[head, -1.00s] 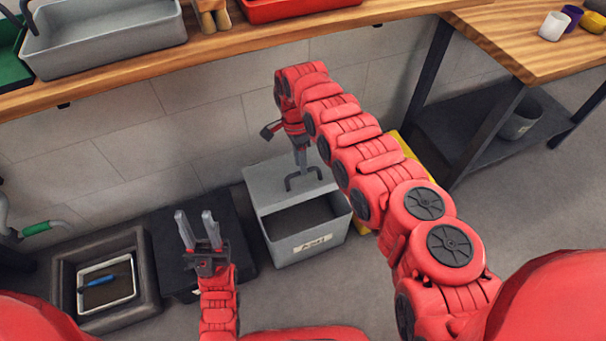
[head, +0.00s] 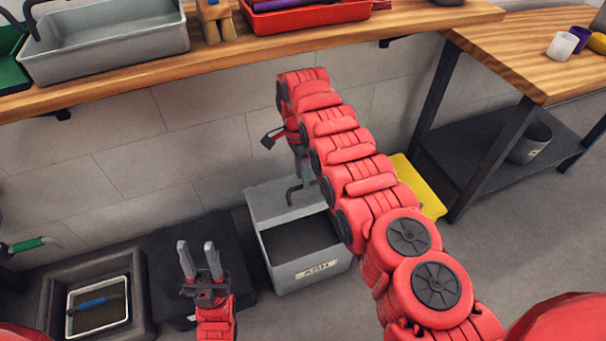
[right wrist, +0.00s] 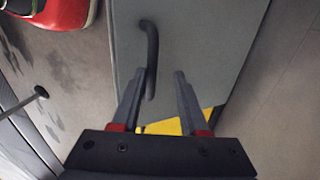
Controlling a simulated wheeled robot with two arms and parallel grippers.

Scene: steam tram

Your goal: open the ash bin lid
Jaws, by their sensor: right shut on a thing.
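The grey ash bin (head: 308,268) stands on the floor against the wall, its open top showing a dark inside. Its grey lid (head: 264,196) is raised and tilted back at the rear edge. The dark bent lid handle (head: 290,192) sticks out from the lid; it also shows in the right wrist view (right wrist: 151,55). My right arm hides the bin's right rear side. My left gripper (head: 198,247) is open and empty, left of the bin.
A black block (head: 180,290) and a dark frame holding a white tray (head: 127,298) lie left of the bin. A yellow object (head: 424,190) is behind my right arm. The wooden bench (head: 250,45) overhangs above. Clear floor (head: 530,235) lies to the right.

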